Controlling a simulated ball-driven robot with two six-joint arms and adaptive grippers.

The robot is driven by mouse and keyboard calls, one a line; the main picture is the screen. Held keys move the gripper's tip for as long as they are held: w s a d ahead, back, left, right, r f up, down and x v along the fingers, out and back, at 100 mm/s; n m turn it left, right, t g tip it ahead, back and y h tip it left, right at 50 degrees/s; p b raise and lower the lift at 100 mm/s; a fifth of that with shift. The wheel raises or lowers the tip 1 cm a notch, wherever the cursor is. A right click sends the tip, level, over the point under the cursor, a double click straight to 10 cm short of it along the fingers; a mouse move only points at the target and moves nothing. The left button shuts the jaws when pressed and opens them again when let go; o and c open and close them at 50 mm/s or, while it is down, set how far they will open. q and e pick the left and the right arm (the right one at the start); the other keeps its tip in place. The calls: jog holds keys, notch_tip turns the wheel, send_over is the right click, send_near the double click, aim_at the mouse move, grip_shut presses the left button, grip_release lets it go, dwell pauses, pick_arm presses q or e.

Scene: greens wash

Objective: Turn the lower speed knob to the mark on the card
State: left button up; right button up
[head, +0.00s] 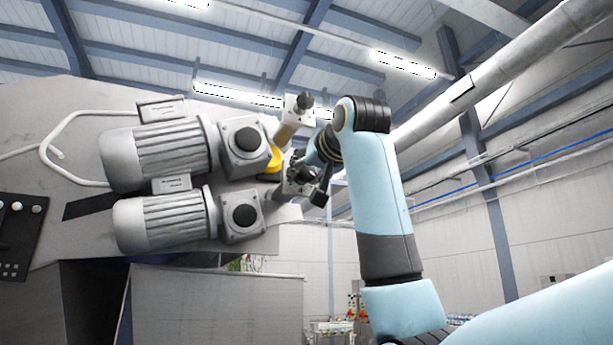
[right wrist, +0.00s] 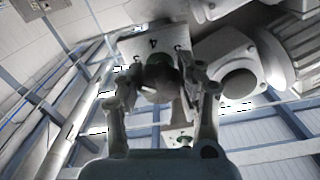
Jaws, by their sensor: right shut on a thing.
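The lower speed knob (right wrist: 160,72) is a dark round knob on a pale dial plate (right wrist: 152,43) marked with a 4 and other figures partly hidden. My right gripper (right wrist: 162,82) is shut on this knob, one finger on each side of it. In the head view the right gripper (head: 299,172) is at the lower knob's housing and hides most of it. The upper speed knob (head: 304,101) sits on its own plate above, clear of the gripper. I cannot make out the card or its mark. My left gripper is not in view.
Two ribbed grey motors (head: 158,152) (head: 160,221) with square gearboxes lie left of the knobs. A yellow part (head: 274,160) is close beside the right gripper. A grey panel (head: 215,305) stands below. The space right of my right arm looks open.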

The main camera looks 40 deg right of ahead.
jog(key=m+b, duration=0.3)
jog(key=m, duration=0.2)
jog(key=shift+f, duration=0.1)
jog(key=m+b, duration=0.2)
jog(key=m, duration=0.3)
jog(key=shift+b, duration=0.4)
jog(key=o, duration=1.2)
jog(key=shift+s, duration=0.1)
jog(key=v, duration=1.1)
jog(key=shift+s, duration=0.4)
